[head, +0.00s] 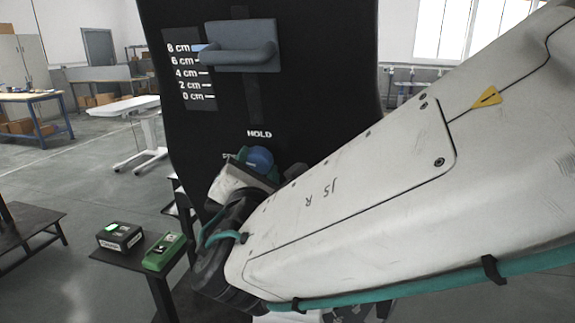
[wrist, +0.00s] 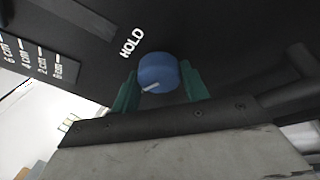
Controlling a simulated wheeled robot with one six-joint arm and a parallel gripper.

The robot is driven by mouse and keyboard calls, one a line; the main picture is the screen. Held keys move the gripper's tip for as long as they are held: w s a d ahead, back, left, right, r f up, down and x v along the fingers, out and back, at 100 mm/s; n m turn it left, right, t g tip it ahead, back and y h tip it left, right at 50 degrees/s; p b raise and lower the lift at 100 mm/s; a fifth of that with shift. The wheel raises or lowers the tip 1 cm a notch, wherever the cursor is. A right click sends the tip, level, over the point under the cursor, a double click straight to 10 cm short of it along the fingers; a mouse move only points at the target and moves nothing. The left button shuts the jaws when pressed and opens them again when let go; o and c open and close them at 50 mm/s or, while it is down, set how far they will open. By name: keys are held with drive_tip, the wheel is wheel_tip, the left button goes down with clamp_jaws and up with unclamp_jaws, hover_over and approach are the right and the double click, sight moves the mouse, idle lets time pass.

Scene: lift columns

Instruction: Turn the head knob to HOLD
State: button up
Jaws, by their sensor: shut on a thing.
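The head knob (head: 259,159) is a round blue knob on the front of a tall black panel (head: 220,125). In the wrist view the knob (wrist: 158,72) sits between the two green fingers of my gripper (wrist: 159,87), which is shut on it. A pale pointer line on the knob points toward its lower left in the wrist view. The white word HOLD (wrist: 132,41) is printed on the panel to the upper left of the knob there, and above the knob in the head view. Another label left of the knob is mostly hidden by my gripper.
A grey-blue handle (head: 240,52) and a scale (head: 190,75) marked 0 to 8 cm are above on the panel. A small dark table (head: 128,262) at the lower left holds a black box (head: 120,237) and a green device (head: 165,252).

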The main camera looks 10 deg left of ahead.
drive_tip(key=m+y, duration=0.1)
drive_tip(key=m, duration=0.1)
drive_tip(key=shift+f+m+t, duration=0.15)
drive_tip(key=shift+m+t, duration=0.15)
drive_tip(key=shift+m, duration=0.1)
drive_tip(key=m+t+y, duration=0.1)
drive_tip(key=m, duration=0.3)
drive_tip(key=shift+f, duration=0.1)
drive_tip(key=m+t, duration=0.1)
drive_tip(key=m, duration=0.2)
drive_tip(key=shift+m, duration=0.3)
drive_tip(key=shift+f+m+t+h, duration=0.15)
drive_tip(key=shift+m+t, duration=0.25)
drive_tip(key=shift+m, duration=0.6)
drive_tip(key=shift+m+t+h, duration=0.25)
drive_tip(key=shift+m+t, duration=0.15)
drive_tip(key=shift+m, duration=0.6)
drive_tip(key=o, duration=1)
drive_tip(key=v, duration=0.7)
drive_tip(key=shift+s+f, duration=0.15)
drive_tip(key=shift+s, duration=0.15)
